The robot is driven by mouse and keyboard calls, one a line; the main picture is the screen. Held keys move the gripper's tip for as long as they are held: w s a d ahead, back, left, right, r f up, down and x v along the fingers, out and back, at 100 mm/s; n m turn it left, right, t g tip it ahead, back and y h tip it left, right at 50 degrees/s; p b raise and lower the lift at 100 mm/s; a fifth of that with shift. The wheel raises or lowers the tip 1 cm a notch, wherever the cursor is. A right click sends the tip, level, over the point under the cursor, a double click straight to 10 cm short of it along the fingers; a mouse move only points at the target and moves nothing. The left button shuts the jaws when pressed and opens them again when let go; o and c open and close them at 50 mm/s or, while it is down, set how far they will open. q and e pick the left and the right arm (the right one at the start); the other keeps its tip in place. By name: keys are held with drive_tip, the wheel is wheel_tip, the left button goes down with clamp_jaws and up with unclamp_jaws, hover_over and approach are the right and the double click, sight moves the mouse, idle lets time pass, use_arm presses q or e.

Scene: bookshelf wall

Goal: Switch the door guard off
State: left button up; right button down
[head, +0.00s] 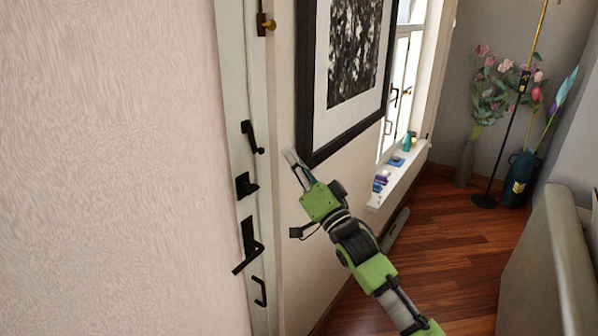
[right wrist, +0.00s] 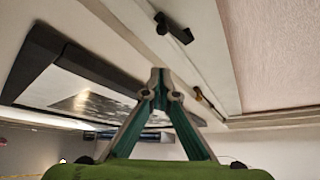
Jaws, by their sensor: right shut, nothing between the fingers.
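A narrow white door (head: 235,60) carries several black fittings. The upper one, a black bar with a round knob below it, looks like the door guard (head: 250,136); I cannot be sure which fitting it is. A black fitting, probably the same one, shows at the top of the right wrist view (right wrist: 173,28). My right gripper (head: 292,158) is shut and empty, to the right of the door fittings and near the lower left corner of the picture frame. Its fingertips meet in the right wrist view (right wrist: 160,84), apart from the fitting. My left gripper is out of view.
Below the guard are a black latch (head: 246,186), a lever handle (head: 248,245) and a pull (head: 260,291). A brass fitting (head: 264,24) sits higher. A black-framed picture (head: 305,80) hangs close to my gripper. A window sill (head: 400,172) holds small items.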

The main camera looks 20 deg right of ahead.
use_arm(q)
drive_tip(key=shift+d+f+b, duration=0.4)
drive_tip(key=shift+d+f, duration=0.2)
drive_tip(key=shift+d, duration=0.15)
use_arm(e)
drive_tip(key=v, duration=0.3)
drive_tip(key=shift+s+d+r, duration=0.15)
drive_tip(key=shift+s+d, duration=0.1)
drive_tip(key=shift+s, duration=0.1)
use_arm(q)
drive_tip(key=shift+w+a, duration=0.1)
